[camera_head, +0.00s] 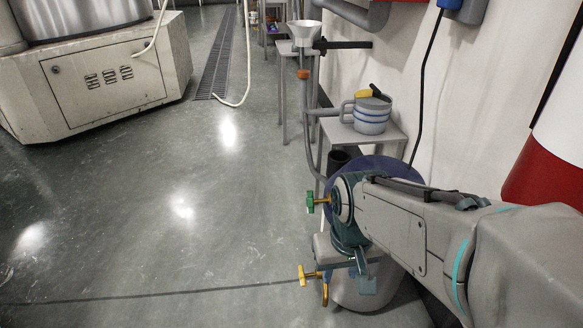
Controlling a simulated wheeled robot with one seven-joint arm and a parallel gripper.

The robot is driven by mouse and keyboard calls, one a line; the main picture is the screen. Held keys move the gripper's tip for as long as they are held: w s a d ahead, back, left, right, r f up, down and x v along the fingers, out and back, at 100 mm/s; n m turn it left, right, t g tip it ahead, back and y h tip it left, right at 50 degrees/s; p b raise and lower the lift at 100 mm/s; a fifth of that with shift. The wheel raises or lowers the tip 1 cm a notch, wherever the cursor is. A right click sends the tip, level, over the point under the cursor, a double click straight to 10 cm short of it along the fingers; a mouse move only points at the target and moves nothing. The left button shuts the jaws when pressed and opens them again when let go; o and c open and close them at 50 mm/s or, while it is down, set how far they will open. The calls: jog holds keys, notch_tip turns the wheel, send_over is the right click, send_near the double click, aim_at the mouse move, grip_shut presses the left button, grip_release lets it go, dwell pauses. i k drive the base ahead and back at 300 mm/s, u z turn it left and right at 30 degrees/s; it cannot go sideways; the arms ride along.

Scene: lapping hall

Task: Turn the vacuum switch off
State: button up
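I cannot make out for certain which thing is the vacuum switch. A blue box (466,9) is on the white wall at the top right, cut by the picture's edge, and a black cable (426,70) hangs near it. My arm reaches in from the right. My gripper (358,277) is at its end, low in the picture, with teal parts pointing down. Close to it are a green-handled brass valve (317,202) and yellow handles (309,275) above a pale rounded vessel (368,293). The fingertips are small and overlap these things, so their opening and any contact are unclear.
A small grey table (391,137) by the wall holds a blue-striped pot (371,115). A funnel (304,31) on grey pipework stands behind it. A red-and-white cylinder (548,168) is at the right. A large machine (105,75) stands far left. The floor at left is clear.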

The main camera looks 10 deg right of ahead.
aim_at(311, 202)
jog(key=z, duration=0.15)
jog(key=k, duration=0.4)
jog(key=u, duration=0.8)
jog(key=i, duration=1.15)
jog(key=z, duration=0.7)
